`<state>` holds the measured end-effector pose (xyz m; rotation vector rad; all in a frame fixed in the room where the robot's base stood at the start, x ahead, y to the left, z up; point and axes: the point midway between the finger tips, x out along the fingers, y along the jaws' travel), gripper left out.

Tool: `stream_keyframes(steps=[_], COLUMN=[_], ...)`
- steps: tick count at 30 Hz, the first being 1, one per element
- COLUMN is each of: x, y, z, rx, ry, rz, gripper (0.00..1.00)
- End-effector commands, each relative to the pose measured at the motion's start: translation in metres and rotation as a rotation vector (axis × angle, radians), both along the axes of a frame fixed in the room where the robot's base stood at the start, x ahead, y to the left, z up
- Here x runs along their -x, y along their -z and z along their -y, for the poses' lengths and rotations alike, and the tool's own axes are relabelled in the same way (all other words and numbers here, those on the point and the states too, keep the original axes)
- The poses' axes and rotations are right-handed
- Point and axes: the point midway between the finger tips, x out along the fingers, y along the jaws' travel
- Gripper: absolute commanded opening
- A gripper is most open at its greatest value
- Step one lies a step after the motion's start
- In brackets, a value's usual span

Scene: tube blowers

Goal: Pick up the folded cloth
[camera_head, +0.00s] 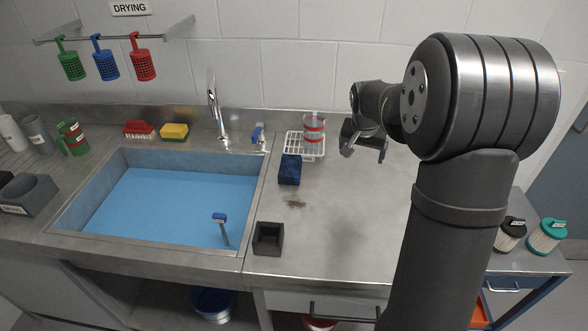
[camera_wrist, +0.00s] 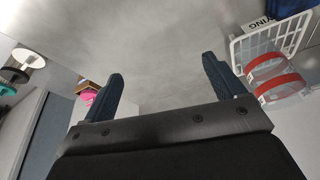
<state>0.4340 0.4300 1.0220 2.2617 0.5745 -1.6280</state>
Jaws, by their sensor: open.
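The folded cloth (camera_head: 289,169) is dark blue and lies on the steel counter right of the sink, just in front of a white wire rack. In the wrist view a piece of dark blue, likely the cloth (camera_wrist: 288,9), shows at the top right corner, partly cut off. My gripper (camera_head: 365,152) is above the counter to the right of the cloth and rack, apart from both. In the wrist view my gripper (camera_wrist: 162,68) has its two dark fingers spread, with only bare counter between them.
The white rack (camera_head: 291,147) holds a clear, red-banded container (camera_head: 314,127). A sink with blue water (camera_head: 165,200) lies left, with a tap (camera_head: 215,110) behind. A black open box (camera_head: 268,239) stands at the front edge.

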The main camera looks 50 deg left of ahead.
Motion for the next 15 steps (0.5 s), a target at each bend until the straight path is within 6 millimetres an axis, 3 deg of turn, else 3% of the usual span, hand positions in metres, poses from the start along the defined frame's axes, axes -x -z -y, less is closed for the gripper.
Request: stream_keyframes(steps=[1, 6, 10, 15], x=[0.023, 0.092, 0.133, 0.158], y=[-0.008, -0.032, -0.045, -0.052], z=[-0.024, -0.083, -0.110, -0.125], rx=[-0.007, -0.027, -0.039, -0.046], ry=[-0.050, -0.175, -0.243, -0.282], rz=[0.011, 0.035, 0.046, 0.053], gripper=[0.87, 0.87, 0.87, 0.87])
